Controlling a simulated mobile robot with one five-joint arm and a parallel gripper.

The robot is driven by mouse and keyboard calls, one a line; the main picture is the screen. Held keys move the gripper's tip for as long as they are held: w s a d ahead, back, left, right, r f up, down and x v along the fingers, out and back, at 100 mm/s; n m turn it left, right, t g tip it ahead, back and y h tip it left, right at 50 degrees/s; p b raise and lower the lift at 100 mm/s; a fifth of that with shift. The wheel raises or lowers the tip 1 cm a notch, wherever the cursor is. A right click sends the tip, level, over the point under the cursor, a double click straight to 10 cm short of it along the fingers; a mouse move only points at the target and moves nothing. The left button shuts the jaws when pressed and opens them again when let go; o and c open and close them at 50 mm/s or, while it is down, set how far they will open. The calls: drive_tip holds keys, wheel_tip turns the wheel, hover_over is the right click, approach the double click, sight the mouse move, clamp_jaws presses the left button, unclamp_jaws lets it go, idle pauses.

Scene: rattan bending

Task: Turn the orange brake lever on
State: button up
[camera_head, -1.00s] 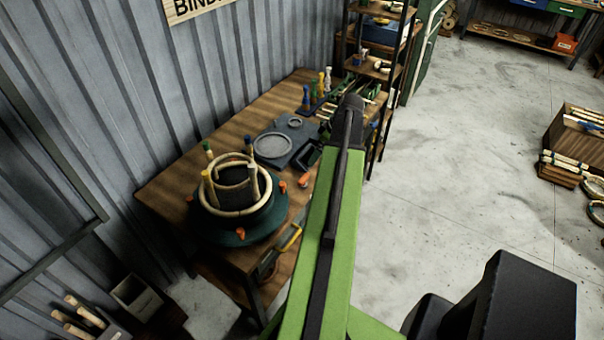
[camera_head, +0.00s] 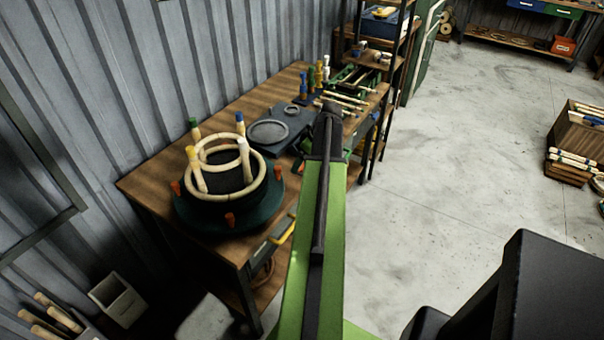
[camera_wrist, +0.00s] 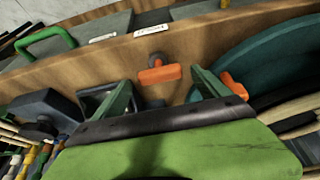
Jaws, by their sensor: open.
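The orange brake lever (camera_wrist: 158,74) shows in the wrist view as a short orange bar on a dark round knob at the wooden bench's edge. My gripper (camera_wrist: 160,80) is open, with one green finger on each side of the lever in the picture. I cannot tell whether either finger touches it; nothing is held. In the head view my green arm reaches over the bench, and I cannot make out the lever there. The dark green turntable (camera_head: 196,224) stands left of the arm, with rattan rings (camera_head: 254,184) on it.
An orange peg (camera_wrist: 236,87) on the turntable is close to the right finger. A dark clamp-like block (camera_wrist: 45,108) is left of the gripper. A grey plate (camera_head: 284,117) and several tools lie farther along the bench (camera_head: 152,178).

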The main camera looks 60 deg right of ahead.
drive_tip(key=shift+w+f, duration=0.2)
drive_tip(key=shift+f, duration=0.35)
drive_tip(key=shift+r, duration=0.1)
